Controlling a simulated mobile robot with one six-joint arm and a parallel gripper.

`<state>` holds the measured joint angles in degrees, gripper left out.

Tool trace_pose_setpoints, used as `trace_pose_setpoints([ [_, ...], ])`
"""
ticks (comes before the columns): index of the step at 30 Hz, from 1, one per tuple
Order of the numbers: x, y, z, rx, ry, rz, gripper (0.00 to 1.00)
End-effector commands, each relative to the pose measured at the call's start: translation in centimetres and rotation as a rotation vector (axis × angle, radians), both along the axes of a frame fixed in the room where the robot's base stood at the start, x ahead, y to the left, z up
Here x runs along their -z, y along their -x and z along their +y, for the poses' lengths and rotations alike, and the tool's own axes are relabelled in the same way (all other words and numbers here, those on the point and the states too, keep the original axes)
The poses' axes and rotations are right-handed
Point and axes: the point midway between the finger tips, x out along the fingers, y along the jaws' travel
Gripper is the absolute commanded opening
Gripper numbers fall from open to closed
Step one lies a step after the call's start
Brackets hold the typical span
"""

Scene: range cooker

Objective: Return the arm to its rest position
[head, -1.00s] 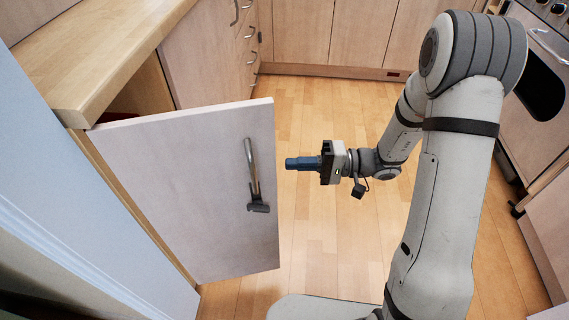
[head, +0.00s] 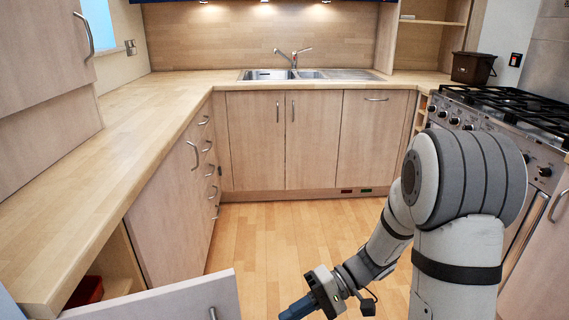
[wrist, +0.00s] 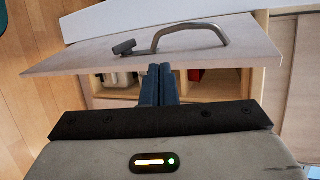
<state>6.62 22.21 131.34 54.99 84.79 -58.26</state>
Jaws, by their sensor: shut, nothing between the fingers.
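My gripper (head: 299,308) shows at the bottom of the head view, its blue fingers partly cut off by the frame's lower edge. The fingers are shut together and empty. They also show in the wrist view (wrist: 159,72), pointing toward the open cabinet door (wrist: 110,58) and its curved handle (wrist: 188,30). In the head view the door (head: 165,300) is at the bottom left, to the left of my fingers with a gap between. My arm rises at the lower right of the head view, bent at the elbow.
The wooden worktop (head: 130,140) runs along the left and back to the sink (head: 268,75). The range cooker (head: 490,118) stands at the right, close behind my arm. The wooden floor (head: 275,235) is clear in the middle. A red item (head: 86,292) sits inside the open cabinet.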

Motion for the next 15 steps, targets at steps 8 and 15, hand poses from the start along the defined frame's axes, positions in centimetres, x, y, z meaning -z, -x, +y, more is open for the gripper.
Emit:
trace_pose_setpoints([
  [8, -11.7, 4.8, -3.9, -0.048, 0.501, -0.095, 0.0],
  [15, -20.5, 6.3, -8.6, 0.085, 0.886, -0.278, 0.0],
])
